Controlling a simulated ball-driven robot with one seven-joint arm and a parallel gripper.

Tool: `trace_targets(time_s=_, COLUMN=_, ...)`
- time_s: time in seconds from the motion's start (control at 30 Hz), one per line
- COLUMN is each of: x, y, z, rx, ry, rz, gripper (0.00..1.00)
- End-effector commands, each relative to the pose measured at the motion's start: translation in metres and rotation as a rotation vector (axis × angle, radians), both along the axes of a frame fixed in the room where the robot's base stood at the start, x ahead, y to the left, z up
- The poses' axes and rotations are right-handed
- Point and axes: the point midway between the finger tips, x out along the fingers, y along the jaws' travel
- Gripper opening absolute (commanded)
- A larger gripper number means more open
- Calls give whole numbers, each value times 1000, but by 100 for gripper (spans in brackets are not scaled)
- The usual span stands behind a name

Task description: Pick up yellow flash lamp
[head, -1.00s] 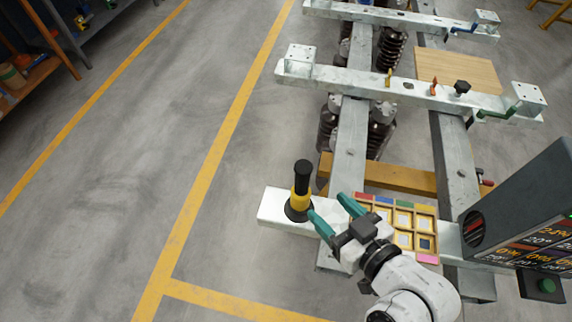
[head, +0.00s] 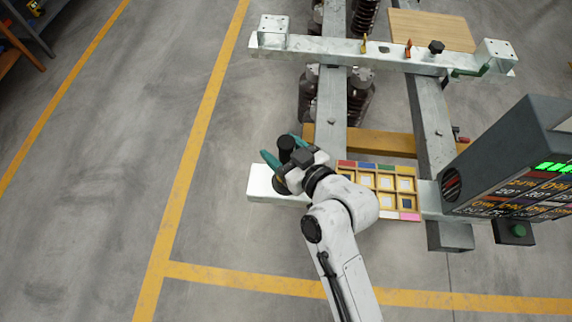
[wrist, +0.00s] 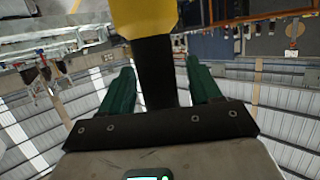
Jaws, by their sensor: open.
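The yellow flash lamp stands upright at the left end of the pale metal beam (head: 262,180). In the head view its black top (head: 286,144) shows, and my gripper hides most of its yellow body. In the wrist view its yellow part (wrist: 145,15) and black part (wrist: 153,65) are close in front of the camera. My gripper (head: 279,147) is open, with one teal finger on each side of the lamp. In the wrist view the black part lies between the two fingers (wrist: 160,82). I cannot tell whether either finger touches it.
A sectioned tray (head: 347,165) with coloured labels sits on the beam just right of my gripper. A dark box with a display (head: 500,160) stands further right. Another metal crossbeam (head: 330,48) with small fittings lies beyond. The floor on the left is clear.

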Motion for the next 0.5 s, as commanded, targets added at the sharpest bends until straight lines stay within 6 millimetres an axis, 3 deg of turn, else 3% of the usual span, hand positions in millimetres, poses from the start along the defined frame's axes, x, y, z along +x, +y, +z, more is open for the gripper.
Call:
trace_targets(time_s=0.3, x=3, y=3, z=-2, rx=0, ry=-1, rz=0, gripper=62)
trace_targets(time_s=0.5, x=3, y=3, z=-2, rx=0, ry=0, rz=0, gripper=43)
